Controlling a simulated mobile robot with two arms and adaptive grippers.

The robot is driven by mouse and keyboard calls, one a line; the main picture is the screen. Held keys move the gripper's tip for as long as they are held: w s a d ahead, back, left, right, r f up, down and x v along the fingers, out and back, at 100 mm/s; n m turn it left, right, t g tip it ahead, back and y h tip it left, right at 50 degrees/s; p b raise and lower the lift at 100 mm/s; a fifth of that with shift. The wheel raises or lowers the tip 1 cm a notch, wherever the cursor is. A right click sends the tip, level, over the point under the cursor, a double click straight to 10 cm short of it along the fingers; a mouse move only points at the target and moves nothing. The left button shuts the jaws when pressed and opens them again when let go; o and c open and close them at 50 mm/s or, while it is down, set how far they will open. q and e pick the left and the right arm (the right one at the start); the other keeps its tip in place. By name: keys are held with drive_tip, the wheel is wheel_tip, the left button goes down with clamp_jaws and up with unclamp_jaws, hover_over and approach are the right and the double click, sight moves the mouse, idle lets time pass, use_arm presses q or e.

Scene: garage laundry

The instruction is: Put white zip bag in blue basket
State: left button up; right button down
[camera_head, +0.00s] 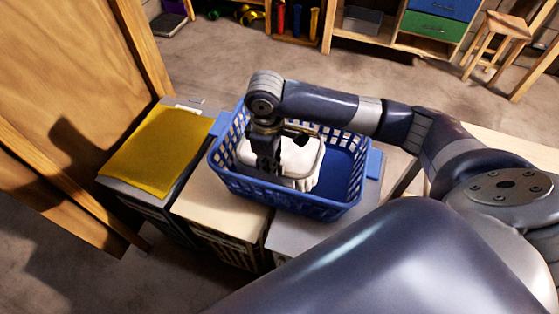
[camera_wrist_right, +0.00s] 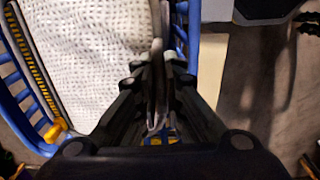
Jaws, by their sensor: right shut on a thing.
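The blue basket (camera_head: 335,195) stands on the low cabinets in the middle of the head view. The white zip bag (camera_head: 304,155) is pale with a rounded grey edge and lies within the basket's outline, partly hidden by my right gripper (camera_head: 267,165). In the right wrist view the bag (camera_wrist_right: 85,60) has a white waffle-like surface, with blue basket bars (camera_wrist_right: 25,75) beside it. My right gripper (camera_wrist_right: 157,65) points down into the basket and is shut on a thin edge of the bag. I cannot tell whether the bag touches the basket floor. My left gripper is not in view.
A white crumpled cloth-like thing (camera_head: 306,180) shows in the basket. A yellow cloth (camera_head: 155,150) lies on the cabinet to the left. A wooden panel (camera_head: 60,70) stands at the far left. A wooden stool (camera_head: 500,40) and shelves (camera_head: 405,40) stand at the back.

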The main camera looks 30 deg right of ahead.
sight(271, 178)
wheel_tip(271, 178, down, 3)
drive_tip(key=shift+f, duration=0.2)
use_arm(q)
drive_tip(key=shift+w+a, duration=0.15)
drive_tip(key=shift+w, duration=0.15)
use_arm(e)
drive_tip(key=shift+f, duration=1.8)
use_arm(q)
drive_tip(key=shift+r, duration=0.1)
use_arm(e)
drive_tip(key=shift+f, duration=0.1)
drive_tip(key=c, duration=2)
unclamp_jaws()
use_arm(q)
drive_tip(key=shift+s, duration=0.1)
use_arm(e)
wheel_tip(271, 178, up, 12)
drive_tip(key=shift+s+r, duration=0.1)
drive_tip(key=shift+r, duration=0.05)
drive_tip(key=shift+a, duration=0.1)
